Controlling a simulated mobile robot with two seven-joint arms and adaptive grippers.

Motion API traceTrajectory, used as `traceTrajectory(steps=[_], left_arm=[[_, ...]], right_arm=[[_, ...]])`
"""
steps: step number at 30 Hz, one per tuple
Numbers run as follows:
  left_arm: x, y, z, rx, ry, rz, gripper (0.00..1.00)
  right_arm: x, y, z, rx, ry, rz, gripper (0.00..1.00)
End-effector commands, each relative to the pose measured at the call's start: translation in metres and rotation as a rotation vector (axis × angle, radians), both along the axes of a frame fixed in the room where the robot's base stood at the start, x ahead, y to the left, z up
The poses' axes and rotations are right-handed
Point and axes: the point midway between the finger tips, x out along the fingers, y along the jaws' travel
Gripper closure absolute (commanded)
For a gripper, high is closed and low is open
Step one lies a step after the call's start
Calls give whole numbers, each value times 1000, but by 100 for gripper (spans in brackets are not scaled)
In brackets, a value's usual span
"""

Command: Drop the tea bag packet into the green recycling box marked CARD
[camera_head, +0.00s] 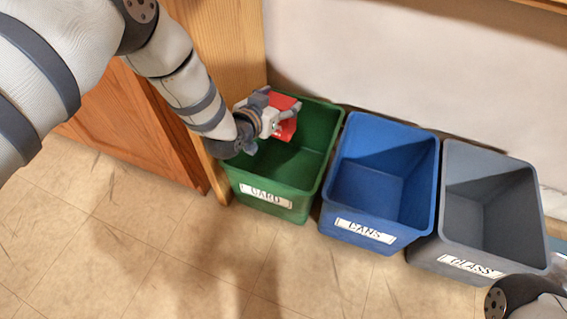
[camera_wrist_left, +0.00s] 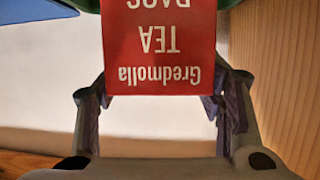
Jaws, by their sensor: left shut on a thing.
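The red tea bag packet (camera_head: 287,120) is in my left gripper (camera_head: 272,112), over the green box marked CARD (camera_head: 310,165). In the left wrist view the packet (camera_wrist_left: 158,50) shows upside-down white lettering, "Gredmolla TEA BAGS", and sits between the two fingers of my left gripper (camera_wrist_left: 163,95). The gripper is shut on it. In the head view the packet is at the back left part of the box's opening; its exact height against the rim is hard to tell. The visible floor of the green box is bare.
A blue box marked CANS (camera_head: 380,185) and a grey box marked GLASS (camera_head: 485,205) stand to the right of the green box. A wooden cabinet (camera_head: 135,125) is on the left, close to my left arm. The pale wall (camera_head: 430,60) is behind. Tiled floor (camera_head: 180,245) lies clear in front.

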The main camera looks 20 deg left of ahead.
Motion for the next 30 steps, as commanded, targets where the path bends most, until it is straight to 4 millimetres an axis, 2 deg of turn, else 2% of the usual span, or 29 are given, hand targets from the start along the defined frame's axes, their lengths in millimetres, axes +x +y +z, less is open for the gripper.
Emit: traceTrajectory(steps=[1, 7, 10, 17, 18, 20, 30], left_arm=[[0, 0, -13, 0, 5, 0, 59], [0, 0, -45, 0, 5, 1, 59], [0, 0, -50, 0, 1, 1, 59], [0, 0, -47, -1, -2, 1, 59], [0, 0, -47, -1, -2, 1, 29], [0, 0, -47, -1, -2, 1, 16], [-2, 0, -47, -1, 0, 1, 15]], right_arm=[[-2, 0, -6, 0, 13, 1, 60], [-7, 0, -23, 3, 46, 5, 60], [-8, 0, -26, 4, 51, 6, 60], [-8, 1, -25, 6, 50, 6, 60], [-8, 1, -25, 6, 50, 6, 60], [-8, 1, -25, 6, 50, 6, 60], [-7, 1, -25, 6, 49, 6, 60]])
